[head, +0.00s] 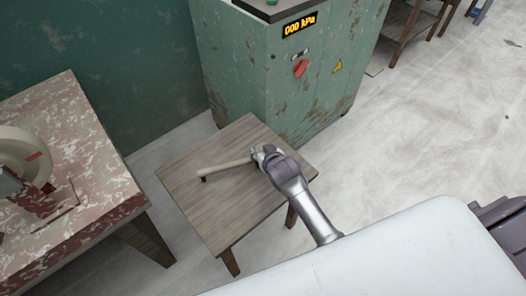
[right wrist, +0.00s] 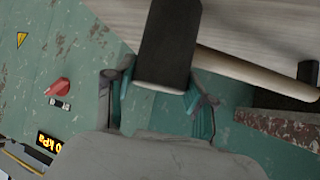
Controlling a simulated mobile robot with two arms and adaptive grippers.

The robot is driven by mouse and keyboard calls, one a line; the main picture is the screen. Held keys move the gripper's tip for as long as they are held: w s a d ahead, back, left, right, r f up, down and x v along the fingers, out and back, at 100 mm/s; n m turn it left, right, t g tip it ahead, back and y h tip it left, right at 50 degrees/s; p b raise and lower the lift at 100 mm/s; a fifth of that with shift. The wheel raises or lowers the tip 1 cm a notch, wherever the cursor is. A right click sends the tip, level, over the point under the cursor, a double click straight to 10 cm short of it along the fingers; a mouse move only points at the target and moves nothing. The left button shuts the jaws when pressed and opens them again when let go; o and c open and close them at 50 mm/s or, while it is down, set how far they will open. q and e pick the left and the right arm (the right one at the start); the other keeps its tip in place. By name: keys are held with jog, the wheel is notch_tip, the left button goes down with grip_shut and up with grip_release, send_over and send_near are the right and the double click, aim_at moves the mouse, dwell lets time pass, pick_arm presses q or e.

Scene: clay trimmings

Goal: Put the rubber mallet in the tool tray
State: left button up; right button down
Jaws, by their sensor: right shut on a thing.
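The rubber mallet shows its pale wooden handle (head: 225,166) in the head view, over the small wooden table. In the right wrist view its black head (right wrist: 167,45) sits between my fingers, and the handle (right wrist: 255,75) runs off to the right. My right gripper (head: 262,153) is shut on the mallet's head; it also shows in the right wrist view (right wrist: 160,92). I cannot tell whether the mallet touches the table. My left gripper is in neither view. I cannot make out a tool tray in either view.
The small wooden table (head: 215,205) is otherwise mostly bare. A green cabinet (head: 235,65) with a red knob (head: 301,69) stands right behind it. A worn, blotchy table (head: 85,165) with a cream round thing (head: 27,150) is at left. Open floor (head: 440,130) lies at right.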

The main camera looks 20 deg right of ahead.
jog(key=shift+c, duration=2)
grip_release()
jog(key=shift+f, duration=0.1)
